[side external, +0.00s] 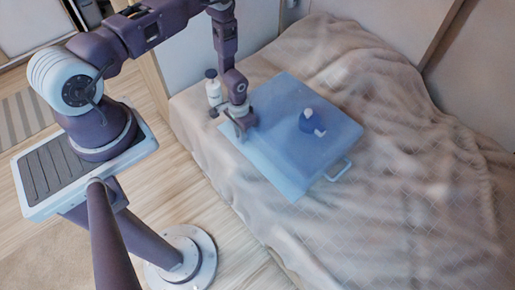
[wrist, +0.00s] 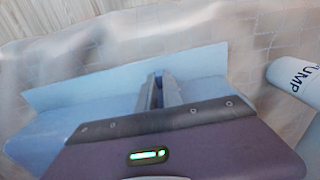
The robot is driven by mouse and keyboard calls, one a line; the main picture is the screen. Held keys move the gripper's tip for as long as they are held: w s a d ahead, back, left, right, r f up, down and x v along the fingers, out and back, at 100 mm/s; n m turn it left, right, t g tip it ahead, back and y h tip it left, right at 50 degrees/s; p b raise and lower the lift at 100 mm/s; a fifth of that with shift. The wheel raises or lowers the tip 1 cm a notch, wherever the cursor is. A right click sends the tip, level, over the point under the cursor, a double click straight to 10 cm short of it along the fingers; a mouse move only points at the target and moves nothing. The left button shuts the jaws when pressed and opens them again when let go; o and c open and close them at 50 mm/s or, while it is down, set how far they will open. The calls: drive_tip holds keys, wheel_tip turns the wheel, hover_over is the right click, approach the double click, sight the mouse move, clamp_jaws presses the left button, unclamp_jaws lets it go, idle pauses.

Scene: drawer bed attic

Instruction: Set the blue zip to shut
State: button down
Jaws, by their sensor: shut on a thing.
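A pale blue flat case (side external: 335,135) with a handle lies on the bed. My gripper (side external: 242,133) is at the case's left edge, over a lighter blue strip. In the wrist view my gripper (wrist: 158,84) has its fingers close together, shut on a small dark blue piece, the blue zip (wrist: 157,76), between the tips. The fingers hide most of the zip. The light blue sheet of the case (wrist: 85,88) spreads to both sides of the fingers. I cannot make out the zip's track or how far along it the zip stands.
A blue and white object (side external: 312,123) sits on top of the case. A white bottle with a dark top (side external: 213,90) stands close behind my gripper. A white cylinder with lettering (wrist: 295,77) is at the right in the wrist view. The rumpled blanket (side external: 420,180) is clear.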

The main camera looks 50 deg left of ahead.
sight(232, 132)
drive_tip(key=a, duration=0.5)
drive_tip(key=shift+s+a, duration=0.1)
drive_tip(key=shift+a, duration=0.3)
drive_tip(key=c, duration=1.5)
unclamp_jaws()
drive_tip(key=shift+r, duration=0.1)
wheel_tip(232, 132, up, 7)
drive_tip(key=shift+f, duration=0.1)
